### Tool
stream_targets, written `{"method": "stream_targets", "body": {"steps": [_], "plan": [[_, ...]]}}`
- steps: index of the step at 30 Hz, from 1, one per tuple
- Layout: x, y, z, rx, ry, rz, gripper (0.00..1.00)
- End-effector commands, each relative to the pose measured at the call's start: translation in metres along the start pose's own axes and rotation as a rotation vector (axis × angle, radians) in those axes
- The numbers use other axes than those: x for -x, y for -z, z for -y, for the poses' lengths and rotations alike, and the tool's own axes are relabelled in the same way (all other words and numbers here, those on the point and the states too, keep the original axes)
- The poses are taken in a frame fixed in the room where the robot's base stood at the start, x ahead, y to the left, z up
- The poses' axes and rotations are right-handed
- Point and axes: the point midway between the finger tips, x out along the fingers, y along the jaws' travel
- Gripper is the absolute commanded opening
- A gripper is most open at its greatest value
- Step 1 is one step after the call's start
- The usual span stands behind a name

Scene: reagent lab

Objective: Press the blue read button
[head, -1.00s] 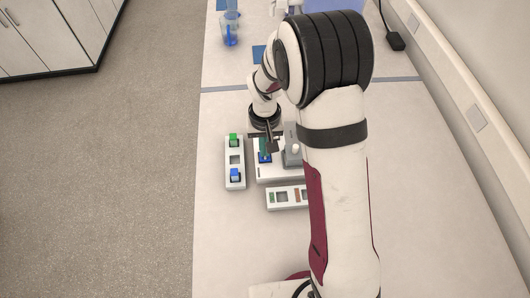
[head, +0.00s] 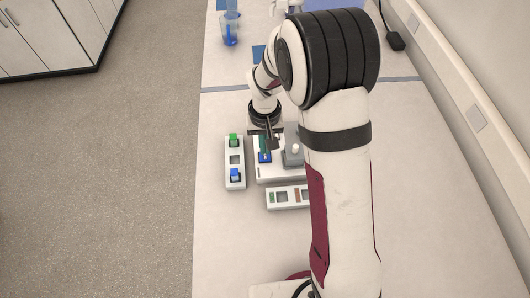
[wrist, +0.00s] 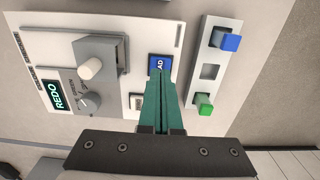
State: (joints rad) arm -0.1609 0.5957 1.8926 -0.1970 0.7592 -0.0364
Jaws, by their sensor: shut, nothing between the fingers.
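The blue read button (wrist: 160,64) is a square key with white lettering on the white instrument panel (wrist: 187,22). It also shows in the head view (head: 265,157). My gripper (wrist: 162,76) has its green fingers closed together and empty. In the wrist view the fingertips overlap the button's lower edge and hide part of its lettering. I cannot tell whether they touch it. In the head view my gripper (head: 265,150) is just above the button's far edge. A display (wrist: 58,96) on the panel reads "REDO".
A grey block with a white knob (wrist: 90,68), a dial (wrist: 88,102) and a pale key (wrist: 136,101) share the panel. Beside it a white rack (wrist: 210,71) holds a blue block (wrist: 228,40) and a green block (wrist: 204,104). A white strip (head: 283,207) lies in front.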

Motion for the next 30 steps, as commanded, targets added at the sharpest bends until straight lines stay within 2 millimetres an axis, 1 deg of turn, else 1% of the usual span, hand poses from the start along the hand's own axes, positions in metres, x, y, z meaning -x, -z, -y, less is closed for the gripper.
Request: {"method": "stream_targets", "body": {"steps": [9,15,28,29,30], "plan": [[0.032,0.0,0.0,0.0,0.0,-0.001,0.0],[0.048,0.0,0.0,-0.001,0.0,-0.001,0.0],[0.05,0.0,0.0,-0.001,0.0,0.0,0.0],[0.051,-0.001,0.0,-0.003,0.001,0.0,0.0],[0.057,-0.006,-0.002,-0.014,0.003,-0.001,0.0]]}}
